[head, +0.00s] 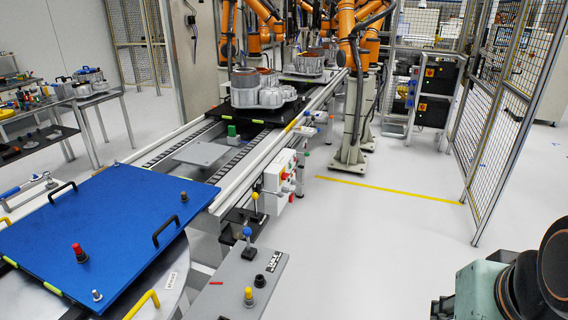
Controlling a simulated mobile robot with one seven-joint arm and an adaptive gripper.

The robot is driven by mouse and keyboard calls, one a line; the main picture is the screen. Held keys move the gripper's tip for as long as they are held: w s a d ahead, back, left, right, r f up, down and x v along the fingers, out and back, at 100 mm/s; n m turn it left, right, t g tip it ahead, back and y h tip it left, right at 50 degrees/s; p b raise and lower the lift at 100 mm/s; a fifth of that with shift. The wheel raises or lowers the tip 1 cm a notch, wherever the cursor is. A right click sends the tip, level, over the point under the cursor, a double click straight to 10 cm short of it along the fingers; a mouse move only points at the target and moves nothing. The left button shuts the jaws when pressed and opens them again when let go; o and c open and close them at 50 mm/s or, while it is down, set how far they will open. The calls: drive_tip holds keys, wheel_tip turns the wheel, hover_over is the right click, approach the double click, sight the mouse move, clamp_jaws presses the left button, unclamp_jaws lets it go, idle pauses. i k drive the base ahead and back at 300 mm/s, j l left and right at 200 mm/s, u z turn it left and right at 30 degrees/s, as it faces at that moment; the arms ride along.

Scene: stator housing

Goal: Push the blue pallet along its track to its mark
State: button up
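The blue pallet (125,215) is a flat plate at the lower left of the head view, at the near end of the track (165,150). It has black handles, a red-topped peg and small pins on top. Yellow-green strips show along its near left edge. It rests over a round silver table (180,285). The track runs away toward the upper right between light metal rails. I cannot tell which marking is the pallet's mark. My gripper is not in view; only what looks like part of my arm shows at the lower right.
A grey plate (202,154) lies on the track beyond the pallet. Farther along, a dark pallet (255,115) carries grey metal housings (262,90). A grey control panel (245,280) with knobs stands right of the pallet. Orange robot arms stand behind. Floor at right is clear.

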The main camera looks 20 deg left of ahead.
sight(122, 217)
drive_tip(key=i+u, duration=0.35)
drive_tip(key=i+l+u, duration=0.1)
drive_tip(key=i+u, duration=0.25)
drive_tip(key=i, duration=0.25)
